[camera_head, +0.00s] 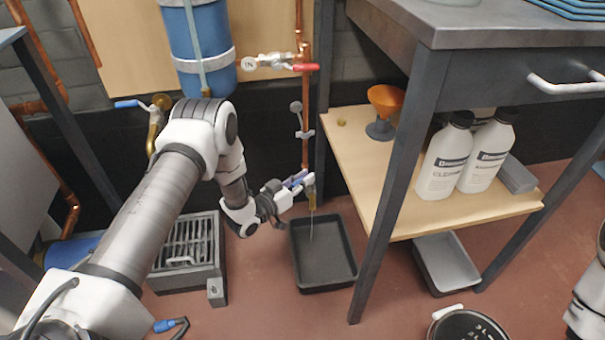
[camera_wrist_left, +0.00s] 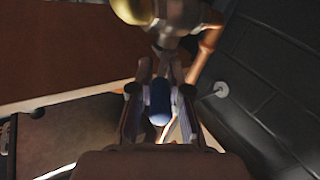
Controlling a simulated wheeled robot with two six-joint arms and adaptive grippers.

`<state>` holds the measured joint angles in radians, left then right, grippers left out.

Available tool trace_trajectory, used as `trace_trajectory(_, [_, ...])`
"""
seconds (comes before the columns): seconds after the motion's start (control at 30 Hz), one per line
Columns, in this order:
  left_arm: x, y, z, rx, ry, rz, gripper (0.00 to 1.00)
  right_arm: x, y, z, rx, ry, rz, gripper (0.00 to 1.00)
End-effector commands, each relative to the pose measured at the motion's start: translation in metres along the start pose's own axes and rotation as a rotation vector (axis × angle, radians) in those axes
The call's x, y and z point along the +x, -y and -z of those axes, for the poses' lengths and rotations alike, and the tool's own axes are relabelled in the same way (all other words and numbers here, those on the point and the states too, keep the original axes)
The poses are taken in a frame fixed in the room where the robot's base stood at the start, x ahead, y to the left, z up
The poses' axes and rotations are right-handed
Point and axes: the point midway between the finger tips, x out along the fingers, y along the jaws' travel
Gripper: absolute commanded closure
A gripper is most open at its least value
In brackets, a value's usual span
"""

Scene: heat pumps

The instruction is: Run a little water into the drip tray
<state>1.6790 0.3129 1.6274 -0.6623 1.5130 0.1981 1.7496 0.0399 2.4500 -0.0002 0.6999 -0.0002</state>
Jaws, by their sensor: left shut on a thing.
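The black drip tray (camera_head: 340,283) lies on the floor below a brass drain tap (camera_head: 311,196) at the foot of a copper pipe. A thin pale line, which looks like a stream of water, runs from the tap's spout down into the tray. My left gripper (camera_head: 294,184) is shut on the tap's blue lever, just above and left of the tray. In the left wrist view the blue lever (camera_wrist_left: 159,102) sits between the two fingers, with a metal valve body (camera_wrist_left: 170,18) beyond. The fingers partly hide the lever. My right gripper is not in view.
A floor drain box with a grate (camera_head: 187,245) stands left of the tray. A bench with a wooden shelf (camera_head: 440,215) carrying an orange funnel (camera_head: 386,100) and white bottles (camera_head: 444,160) stands close on the right. A red-handled valve (camera_head: 305,67) is higher on the pipe.

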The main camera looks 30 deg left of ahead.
Motion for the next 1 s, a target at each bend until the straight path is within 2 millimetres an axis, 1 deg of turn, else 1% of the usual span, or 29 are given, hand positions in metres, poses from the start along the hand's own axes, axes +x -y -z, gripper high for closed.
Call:
trace_trajectory(0.03, [-0.0001,-0.0035,-0.0006,-0.002,0.000,0.017,1.00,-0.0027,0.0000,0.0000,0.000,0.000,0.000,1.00])
trace_trajectory(0.3, [0.0001,-0.0041,-0.0017,-0.001,-0.016,0.089,1.00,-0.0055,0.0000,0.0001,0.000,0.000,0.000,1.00])
trace_trajectory(0.7, [0.0002,-0.0039,-0.0019,-0.001,-0.018,0.097,1.00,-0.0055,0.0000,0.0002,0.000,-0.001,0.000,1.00])
trace_trajectory(0.73, [0.0003,-0.0039,-0.0019,-0.001,-0.018,0.096,0.77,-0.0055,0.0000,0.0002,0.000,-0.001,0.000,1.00])
trace_trajectory(0.8, [0.0003,-0.0037,-0.0018,-0.001,-0.018,0.097,0.58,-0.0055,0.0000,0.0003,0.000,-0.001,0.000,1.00])
trace_trajectory(1.0, [0.0004,-0.0031,-0.0011,-0.001,-0.019,0.098,0.58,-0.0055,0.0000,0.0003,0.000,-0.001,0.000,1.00])
